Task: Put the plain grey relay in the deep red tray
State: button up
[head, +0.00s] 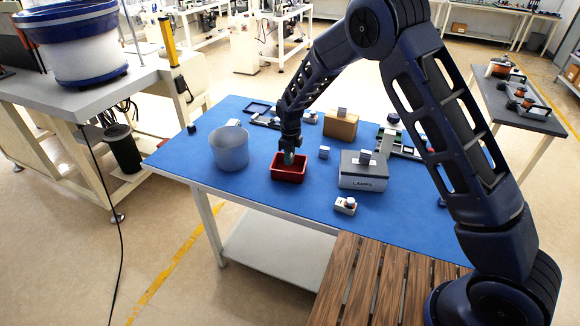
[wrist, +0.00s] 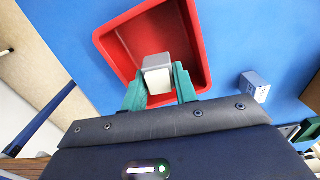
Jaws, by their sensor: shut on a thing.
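My gripper (head: 289,157) is over the deep red tray (head: 290,178), which stands near the front of the blue table. In the wrist view the green fingers (wrist: 158,84) are shut on a plain grey relay (wrist: 157,64), with a paler face toward the camera. The relay is seen against the inside of the red tray (wrist: 194,45). I cannot tell whether it touches the tray floor. In the head view the fingers hide most of the relay.
A grey bucket (head: 229,150) stands left of the tray. A small light block (head: 324,152) and a grey box marked LAMPS (head: 362,178) with a block on top are to the right. A cardboard box (head: 341,127) stands behind. A small device with a red button (head: 345,205) lies at the front.

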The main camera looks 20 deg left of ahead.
jog(key=shift+f, duration=2.55)
jog(key=shift+f, duration=0.1)
jog(key=o, duration=1)
jog(key=shift+c, duration=0.2)
notch_tip(320, 180, up, 12)
jog(key=shift+r, duration=0.1)
